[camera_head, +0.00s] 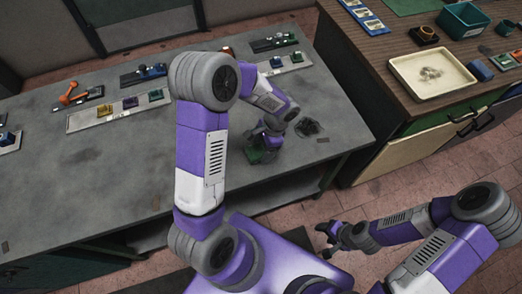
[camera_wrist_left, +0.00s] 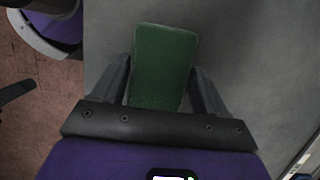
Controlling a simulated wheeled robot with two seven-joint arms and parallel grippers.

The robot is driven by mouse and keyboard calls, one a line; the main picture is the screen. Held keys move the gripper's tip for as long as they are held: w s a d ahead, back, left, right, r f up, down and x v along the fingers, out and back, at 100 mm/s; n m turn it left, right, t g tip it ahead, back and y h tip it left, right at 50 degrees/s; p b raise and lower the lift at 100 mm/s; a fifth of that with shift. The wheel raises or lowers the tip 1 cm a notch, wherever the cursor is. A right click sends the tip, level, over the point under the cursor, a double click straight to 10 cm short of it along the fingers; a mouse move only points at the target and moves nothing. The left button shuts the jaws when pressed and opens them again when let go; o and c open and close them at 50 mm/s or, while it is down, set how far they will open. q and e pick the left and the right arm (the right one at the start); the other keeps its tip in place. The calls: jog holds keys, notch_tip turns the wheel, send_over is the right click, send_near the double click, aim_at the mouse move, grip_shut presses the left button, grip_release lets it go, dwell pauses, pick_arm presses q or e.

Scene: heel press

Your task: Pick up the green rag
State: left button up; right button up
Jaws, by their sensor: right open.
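The green rag (camera_head: 254,156) lies on the grey workbench, partly hidden behind my left gripper (camera_head: 262,140). In the left wrist view the rag (camera_wrist_left: 163,62) is a flat green rectangle with rounded corners. My left gripper's fingers (camera_wrist_left: 163,78) are wide apart, one along each long side of the rag. The rag reaches past the fingertips. Whether the fingers touch its edges I cannot tell. My right gripper (camera_head: 326,239) is open and empty, low at the right, in front of the bench and above the brick floor.
A dark crumpled pile (camera_head: 308,127) lies just right of the left gripper. Fixtures with coloured blocks (camera_head: 105,111) line the back of the bench (camera_head: 90,185). A wooden counter at the right carries a cream tray (camera_head: 432,74) and a teal bin (camera_head: 463,19). The bench's front left is mostly clear.

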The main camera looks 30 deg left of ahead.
aim_at(262, 149)
pick_arm(q)
jog(key=c, duration=0.5)
notch_tip(262, 149, up, 10)
jog(key=p, duration=0.3)
jog(key=shift+r, duration=0.25)
jog(key=shift+c, duration=0.5)
